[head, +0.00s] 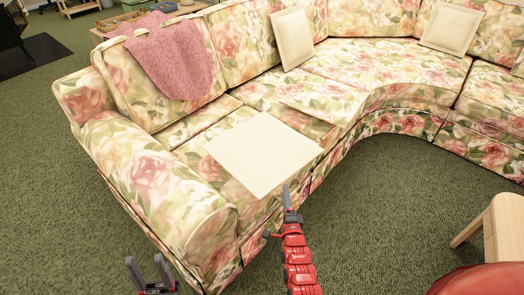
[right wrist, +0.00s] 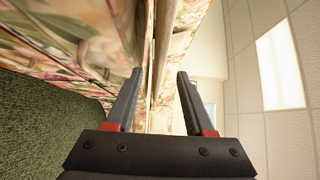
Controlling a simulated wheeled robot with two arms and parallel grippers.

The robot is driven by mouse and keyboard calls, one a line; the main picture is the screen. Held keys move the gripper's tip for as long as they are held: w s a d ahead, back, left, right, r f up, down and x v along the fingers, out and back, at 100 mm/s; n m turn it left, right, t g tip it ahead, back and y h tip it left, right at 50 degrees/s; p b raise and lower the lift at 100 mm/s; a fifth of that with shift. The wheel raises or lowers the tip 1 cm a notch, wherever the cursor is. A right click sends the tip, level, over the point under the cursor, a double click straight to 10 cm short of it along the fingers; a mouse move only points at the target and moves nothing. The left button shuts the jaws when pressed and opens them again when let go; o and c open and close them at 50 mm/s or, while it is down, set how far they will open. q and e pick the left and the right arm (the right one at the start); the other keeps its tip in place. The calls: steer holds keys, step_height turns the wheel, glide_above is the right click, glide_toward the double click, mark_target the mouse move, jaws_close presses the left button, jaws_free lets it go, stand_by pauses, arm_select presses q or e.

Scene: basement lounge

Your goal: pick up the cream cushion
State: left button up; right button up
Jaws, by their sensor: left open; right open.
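A flat, square cream cushion (head: 262,153) lies on the seat of the floral sofa, near its left arm, in the head view. Two more cream cushions lean on the backrest, one in the middle (head: 292,37) and one at the right (head: 452,28). My right gripper (head: 287,198) is at the near edge of the lying cushion; I cannot tell whether it touches. In the right wrist view its fingers (right wrist: 160,88) are apart, with a pale strip between them that I cannot identify for sure. My left gripper (head: 149,272) is open and empty, low in front of the sofa arm.
The floral sofa (head: 150,180) curves away to the right, with a pink throw (head: 170,60) over its back. A wooden stool or table (head: 497,228) and a red rounded thing (head: 480,280) are at lower right. Green carpet (head: 385,200) is clear between.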

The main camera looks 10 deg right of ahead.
mark_target(285, 179)
steer(key=w, duration=0.3)
steer(key=w+d+b, duration=0.1)
steer(key=w, duration=0.3)
steer(key=shift+d+r, duration=0.15)
steer(key=shift+d, duration=0.05)
jaws_close()
stand_by(1.2)
